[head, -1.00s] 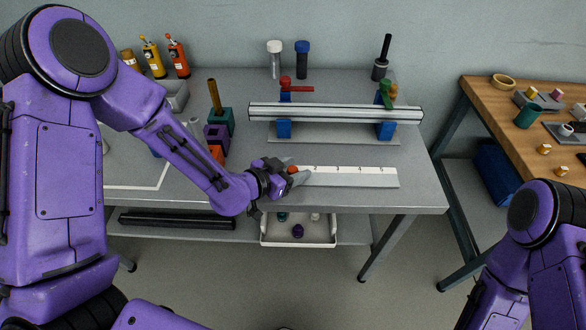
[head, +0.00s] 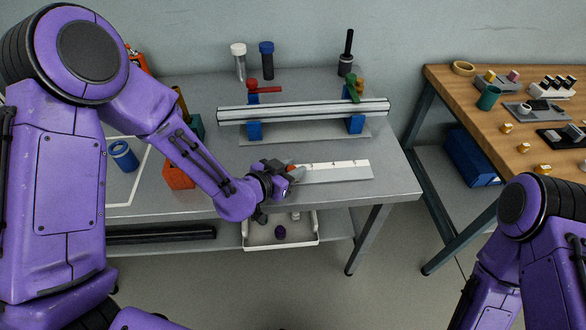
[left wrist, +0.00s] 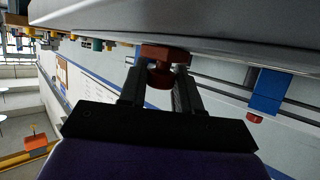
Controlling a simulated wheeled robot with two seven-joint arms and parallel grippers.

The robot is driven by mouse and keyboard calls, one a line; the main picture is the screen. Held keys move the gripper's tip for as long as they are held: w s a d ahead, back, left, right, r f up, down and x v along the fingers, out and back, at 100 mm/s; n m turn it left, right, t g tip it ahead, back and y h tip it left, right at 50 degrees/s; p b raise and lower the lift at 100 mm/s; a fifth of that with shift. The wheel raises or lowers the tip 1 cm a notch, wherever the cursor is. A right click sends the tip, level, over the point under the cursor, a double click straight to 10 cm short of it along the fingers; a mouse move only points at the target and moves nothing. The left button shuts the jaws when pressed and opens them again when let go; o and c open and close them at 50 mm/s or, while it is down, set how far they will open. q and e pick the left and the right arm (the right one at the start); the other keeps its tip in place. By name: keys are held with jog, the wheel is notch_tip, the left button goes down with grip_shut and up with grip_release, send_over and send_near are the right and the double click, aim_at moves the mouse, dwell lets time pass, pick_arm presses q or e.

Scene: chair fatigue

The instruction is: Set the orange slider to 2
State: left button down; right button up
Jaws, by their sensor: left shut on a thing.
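The orange slider (head: 291,168) sits on a white marked scale (head: 335,168) on the grey workbench. Only a small part of it shows in the head view, beside my left fingertips. My left gripper (head: 287,171) is shut on the slider's knob. In the left wrist view the knob (left wrist: 160,76), dark orange-red, stands between the two fingers of my left gripper (left wrist: 160,90). The left part of the scale is hidden by my gripper, and its visible numbers are too small to read surely. My right gripper is out of view.
Behind the scale, a long metal rail (head: 303,111) rests on blue supports. An orange block (head: 179,173) and a blue ring (head: 123,156) lie left, near my left arm. A white tray (head: 281,243) sits below the bench. A wooden table (head: 470,95) stands right.

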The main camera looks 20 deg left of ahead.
pick_arm(q)
jog(key=shift+s+a, duration=0.1)
jog(key=shift+a, duration=0.1)
jog(key=c, duration=0.9)
grip_release()
jog(key=shift+d, duration=0.1)
jog(key=shift+o, duration=0.2)
jog(key=shift+s+r, duration=0.1)
jog(key=shift+s, duration=0.2)
jog(key=v, duration=0.5)
jog(key=shift+s+a+r+p, duration=0.15)
jog(key=shift+a+r+p, duration=0.05)
jog(key=shift+r+p, duration=0.15)
jog(key=p+v, duration=0.4)
jog(key=p, duration=0.1)
jog(key=shift+p, duration=0.35)
jog(key=shift+s+a+f, duration=0.1)
jog(key=shift+a, duration=0.05)
jog(key=shift+s+f, duration=0.1)
jog(key=shift+f, duration=0.05)
